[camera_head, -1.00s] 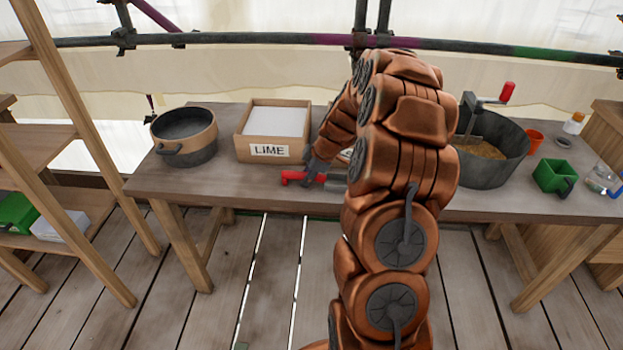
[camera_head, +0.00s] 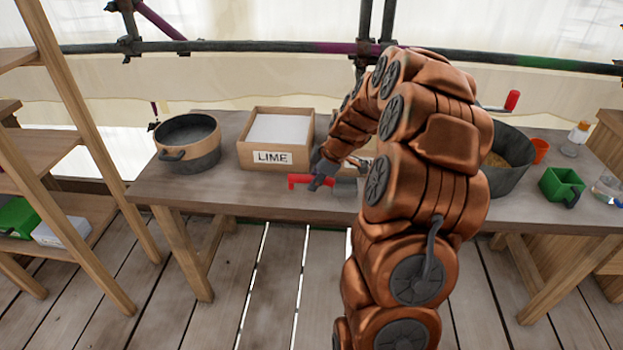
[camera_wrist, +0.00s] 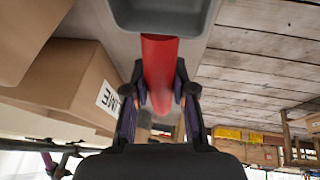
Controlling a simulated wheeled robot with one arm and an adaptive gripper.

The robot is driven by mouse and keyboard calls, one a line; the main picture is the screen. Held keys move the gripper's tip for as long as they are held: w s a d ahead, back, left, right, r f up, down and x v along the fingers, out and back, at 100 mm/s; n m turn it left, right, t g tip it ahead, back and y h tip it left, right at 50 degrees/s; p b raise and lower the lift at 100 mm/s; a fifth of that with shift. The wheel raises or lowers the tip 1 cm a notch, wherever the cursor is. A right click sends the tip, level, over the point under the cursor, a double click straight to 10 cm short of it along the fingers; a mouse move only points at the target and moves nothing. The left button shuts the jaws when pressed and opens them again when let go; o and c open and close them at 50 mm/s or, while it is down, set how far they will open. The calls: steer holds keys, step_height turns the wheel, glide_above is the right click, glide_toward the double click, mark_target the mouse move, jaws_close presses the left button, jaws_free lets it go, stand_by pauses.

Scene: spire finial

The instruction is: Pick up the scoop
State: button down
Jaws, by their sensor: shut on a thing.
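The scoop has a red handle (camera_head: 300,181) and a grey pan (camera_head: 345,186), and is near the table's front edge in the head view. My gripper (camera_head: 320,176) is shut on the red handle. In the wrist view the handle (camera_wrist: 160,60) runs between the two fingers of my gripper (camera_wrist: 160,92), with the grey pan (camera_wrist: 162,16) at the top edge. My arm covers part of the pan's right end in the head view. I cannot tell whether the scoop touches the table.
The table (camera_head: 230,192) holds a box labelled LIME (camera_head: 272,158) behind the scoop and a dark pot (camera_head: 188,143) at left. A large grey tub (camera_head: 507,172), a green container (camera_head: 562,186) and an orange cup (camera_head: 541,151) stand at right. Wooden shelves (camera_head: 50,150) are at far left.

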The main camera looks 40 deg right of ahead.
steer(key=s+a+r+b, duration=0.1)
steer(key=s+a+b, duration=0.1)
steer(key=s, duration=1.1)
steer(key=shift+r, duration=0.15)
steer(key=shift+a, duration=0.1)
